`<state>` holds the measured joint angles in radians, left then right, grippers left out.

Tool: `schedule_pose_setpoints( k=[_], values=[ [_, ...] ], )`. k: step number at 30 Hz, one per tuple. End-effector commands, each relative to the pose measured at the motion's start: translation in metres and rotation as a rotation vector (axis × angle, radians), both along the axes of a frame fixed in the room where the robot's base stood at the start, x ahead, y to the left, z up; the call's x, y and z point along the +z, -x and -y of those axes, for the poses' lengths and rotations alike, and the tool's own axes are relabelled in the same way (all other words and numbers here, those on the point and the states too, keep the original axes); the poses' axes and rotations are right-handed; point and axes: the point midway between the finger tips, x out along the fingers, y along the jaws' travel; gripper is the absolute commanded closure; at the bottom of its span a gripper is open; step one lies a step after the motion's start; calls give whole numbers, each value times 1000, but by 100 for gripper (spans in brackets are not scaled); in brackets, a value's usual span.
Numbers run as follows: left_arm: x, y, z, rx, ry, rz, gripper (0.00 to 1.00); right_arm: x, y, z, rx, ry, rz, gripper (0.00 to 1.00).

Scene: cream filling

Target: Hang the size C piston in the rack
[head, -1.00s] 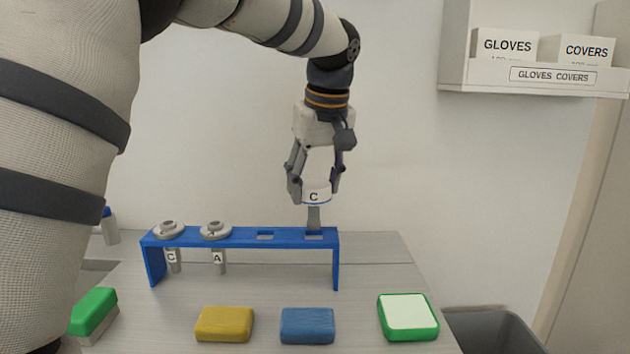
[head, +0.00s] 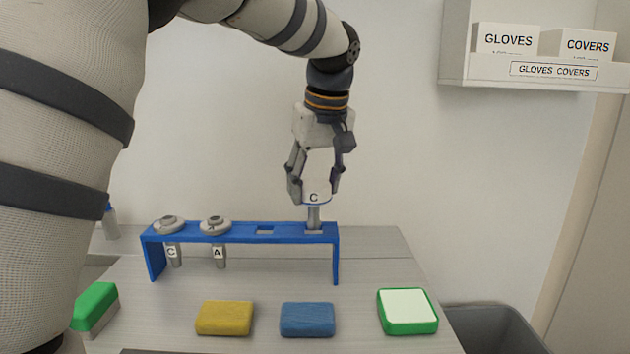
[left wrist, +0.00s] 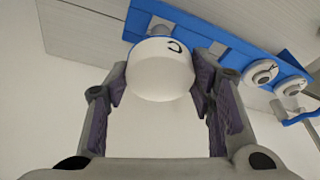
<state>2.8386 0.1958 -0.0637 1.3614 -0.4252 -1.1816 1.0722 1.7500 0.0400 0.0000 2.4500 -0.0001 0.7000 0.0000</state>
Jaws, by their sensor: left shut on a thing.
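The size C piston (head: 314,198) has a white head marked C and a grey stem pointing down. My left gripper (head: 315,190) is shut on its head and holds it upright over the right end of the blue rack (head: 288,237). The stem's lower end is at the rightmost slot; I cannot tell whether it has entered it. In the left wrist view, the white piston head (left wrist: 160,72) sits between the fingers, with the rack (left wrist: 208,32) behind it. My right gripper is not in view.
Two pistons, marked C (head: 171,252) and A (head: 218,252), hang in the rack's left slots. The slot right of A (head: 265,230) is empty. In front lie a yellow sponge (head: 225,318), a blue sponge (head: 307,320) and a green-and-white block (head: 407,311).

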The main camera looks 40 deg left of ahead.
Motion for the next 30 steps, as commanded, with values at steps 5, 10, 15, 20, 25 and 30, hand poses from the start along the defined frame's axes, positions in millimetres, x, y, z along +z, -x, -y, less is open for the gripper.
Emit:
schedule_pose_setpoints(
  k=[5, 10, 15, 20, 25, 30],
  values=[
    [0, 0, 0, 0, 0, 1, 86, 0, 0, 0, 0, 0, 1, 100],
    [-6, 0, 0, 0, 0, -1, 86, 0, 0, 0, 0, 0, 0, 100],
    [-14, 0, 0, 0, -1, 0, 86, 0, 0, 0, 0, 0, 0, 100],
    [-21, 0, 0, 0, -1, 0, 86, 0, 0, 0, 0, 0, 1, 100],
    [-24, 0, 0, 0, -1, 0, 86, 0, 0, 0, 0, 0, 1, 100],
    [-24, 0, 0, 0, 0, 1, 86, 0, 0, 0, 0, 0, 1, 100]
  ],
)
